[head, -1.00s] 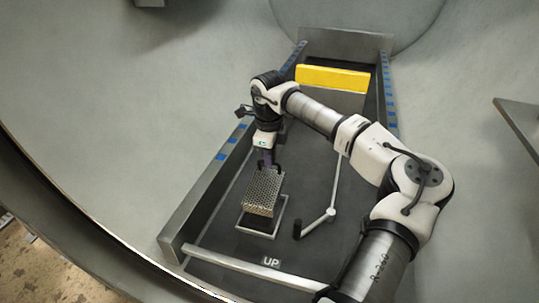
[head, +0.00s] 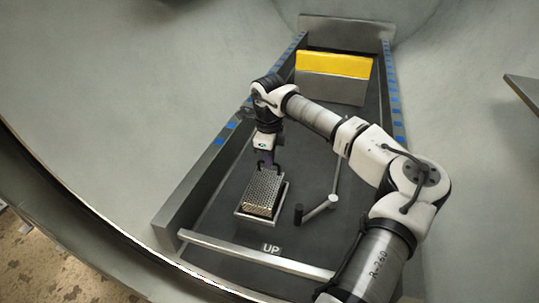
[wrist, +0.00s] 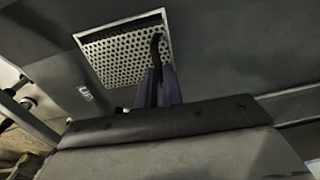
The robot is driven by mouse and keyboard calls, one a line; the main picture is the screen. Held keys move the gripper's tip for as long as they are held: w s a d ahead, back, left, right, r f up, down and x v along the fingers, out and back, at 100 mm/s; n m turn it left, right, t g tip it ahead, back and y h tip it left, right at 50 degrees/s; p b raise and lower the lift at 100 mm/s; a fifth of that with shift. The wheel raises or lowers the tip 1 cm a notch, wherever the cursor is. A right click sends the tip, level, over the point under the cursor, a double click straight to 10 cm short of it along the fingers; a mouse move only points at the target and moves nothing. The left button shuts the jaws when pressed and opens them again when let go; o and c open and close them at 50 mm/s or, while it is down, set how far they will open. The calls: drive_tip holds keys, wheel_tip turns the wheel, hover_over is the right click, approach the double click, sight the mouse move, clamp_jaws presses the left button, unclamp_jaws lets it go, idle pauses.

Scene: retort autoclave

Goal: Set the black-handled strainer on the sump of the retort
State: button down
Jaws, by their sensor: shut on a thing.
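The strainer (head: 264,188) is a perforated metal box, and it also shows in the wrist view (wrist: 125,58). My gripper (head: 266,164) is shut on its black handle (wrist: 155,45); the fingers (wrist: 158,88) hold it from above. The strainer is over the sump, whose pale rectangular rim (head: 252,219) shows around its lower edges. A dark strip shows between strainer and rim at one side in the wrist view. I cannot tell whether the strainer rests on the sump or hangs just above it. The handle is mostly hidden in the head view.
A pale jointed rod with a black end (head: 298,213) lies right of the sump. A pale crossbar (head: 255,254) and an "UP" label (head: 270,249) are in front. Side walls with blue marks (head: 217,142) flank the dark floor. A yellow-topped block (head: 333,64) stands at the back.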

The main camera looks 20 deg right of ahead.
drive_tip(key=shift+s+f, duration=0.1)
drive_tip(key=shift+f, duration=0.2)
idle(0.4)
drive_tip(key=c, duration=1.7)
unclamp_jaws()
drive_tip(key=shift+f, duration=0.15)
drive_tip(key=shift+o, duration=1.2)
drive_tip(key=shift+r, duration=0.2)
